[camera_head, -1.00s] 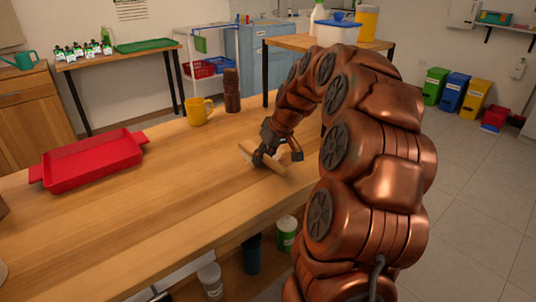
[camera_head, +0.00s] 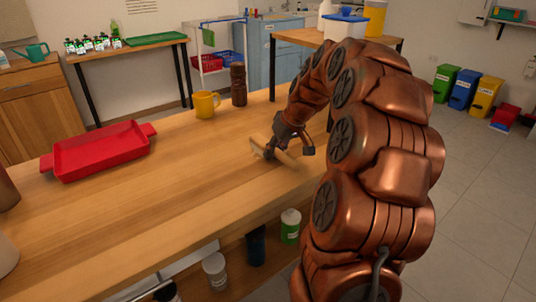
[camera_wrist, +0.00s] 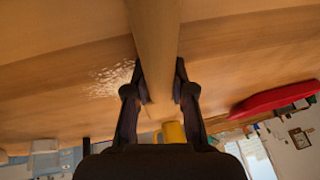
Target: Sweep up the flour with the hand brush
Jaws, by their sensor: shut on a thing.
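My gripper (camera_head: 270,152) is low over the wooden table and shut on the hand brush (camera_head: 286,160), a pale wooden bar held slanting across the fingers. In the wrist view the brush (camera_wrist: 153,45) runs from the top edge down between both fingers (camera_wrist: 160,92). Its bristles cannot be made out. The flour (camera_wrist: 110,78) is a thin, pale, speckled patch on the table, just left of the fingers in the wrist view. The brush and flour appear apart there. In the head view the flour cannot be made out near my gripper.
A red tray (camera_head: 100,156) lies on the table's left part. A yellow mug (camera_head: 206,104) and a dark brown grinder (camera_head: 238,85) stand at the far edge behind my gripper. The wooden table (camera_head: 150,215) is bare between the tray and my gripper.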

